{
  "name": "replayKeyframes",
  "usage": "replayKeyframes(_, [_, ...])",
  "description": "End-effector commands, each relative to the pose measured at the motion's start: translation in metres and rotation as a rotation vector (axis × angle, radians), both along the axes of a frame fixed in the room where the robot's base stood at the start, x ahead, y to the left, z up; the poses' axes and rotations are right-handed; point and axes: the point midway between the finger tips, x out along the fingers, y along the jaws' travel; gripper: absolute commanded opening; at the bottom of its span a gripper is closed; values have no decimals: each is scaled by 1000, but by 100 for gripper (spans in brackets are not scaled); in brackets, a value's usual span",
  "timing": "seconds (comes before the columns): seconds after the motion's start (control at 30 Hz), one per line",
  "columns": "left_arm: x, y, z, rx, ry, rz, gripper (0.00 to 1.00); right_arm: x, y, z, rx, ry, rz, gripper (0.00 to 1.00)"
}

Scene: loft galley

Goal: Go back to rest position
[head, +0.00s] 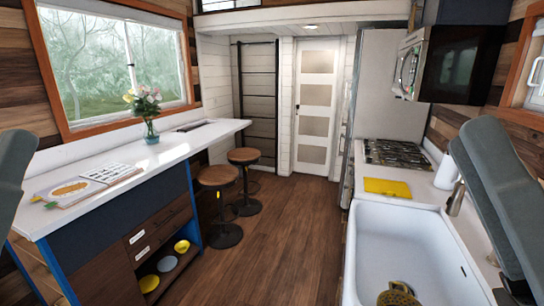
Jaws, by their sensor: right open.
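My right arm comes down at the right edge, and part of my right gripper (514,291) shows as a dark shape in the bottom right corner, by the right rim of the white sink (405,245). It is open, and its fingertips are hard to make out. No object shows in it. My left arm shows only as a grey link at the left edge, and its gripper is out of view. An olive-yellow object (399,295) lies in the sink, cut off by the bottom edge.
A yellow board (387,187) lies between the sink and the stove (396,153). A white counter (120,170) on the left holds an open book (88,184) and a flower vase (151,132). Two stools (218,176) stand beside it. The middle floor is clear.

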Motion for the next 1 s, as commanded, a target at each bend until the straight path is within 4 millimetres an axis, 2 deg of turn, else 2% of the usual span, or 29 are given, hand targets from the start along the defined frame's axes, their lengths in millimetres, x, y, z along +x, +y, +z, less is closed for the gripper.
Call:
replayKeyframes(0.03, [0,0,1,0,-1,0,34,-6,-12,11,-72,-48,-176,54])
replayKeyframes(0.13, [0,0,2,0,-1,0,34,-3,-37,8,-249,-60,-542,54])
replayKeyframes(0.23, [0,0,2,0,-1,0,34,3,-45,3,-447,-65,-797,54])
replayKeyframes(0.27, [0,0,34,0,2,0,34,2,-45,37,-440,-67,-789,54])
replayKeyframes(0.3, [0,0,55,0,1,0,34,2,-45,57,-436,-66,-784,54])
replayKeyframes(0.47, [-1,0,123,0,-2,0,34,3,-45,123,-435,-65,-782,54])
replayKeyframes(0.7, [0,0,239,0,-1,0,34,3,-45,239,-435,-64,-780,54])
replayKeyframes(0.83, [0,0,284,0,-1,0,34,3,-45,285,-434,-64,-779,54])
replayKeyframes(0.9, [0,0,298,0,-1,0,34,3,-45,299,-434,-64,-779,54])
replayKeyframes(1.0, [0,0,306,0,-1,0,34,3,-45,306,-435,-63,-779,54])
